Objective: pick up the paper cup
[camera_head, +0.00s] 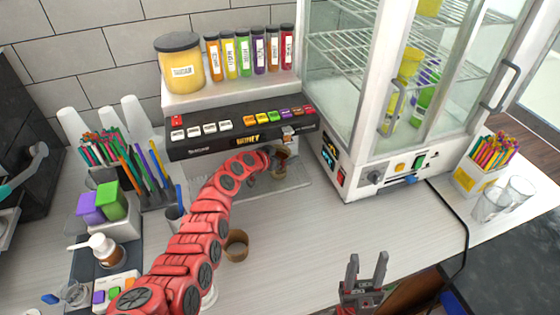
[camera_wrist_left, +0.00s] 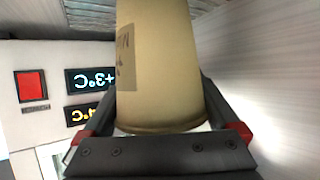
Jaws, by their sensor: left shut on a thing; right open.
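A tan paper cup (camera_wrist_left: 160,65) with a darker label fills the middle of the left wrist view, between the two fingers. In the head view the cup (camera_head: 282,157) is small and partly hidden, in front of the drink dispenser (camera_head: 240,134). My left gripper (camera_head: 275,154) is shut on this cup, at the end of the red arm. My right gripper (camera_head: 367,268) is open and empty over the front edge of the counter, well away from the cup.
Another brown cup (camera_head: 237,244) stands on the counter beside my left arm. A glass display cabinet (camera_head: 350,140) stands right of the dispenser. Straws, bottles and containers crowd the left side. Clear glasses (camera_head: 490,203) stand at the right. The counter's front middle (camera_head: 310,235) is clear.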

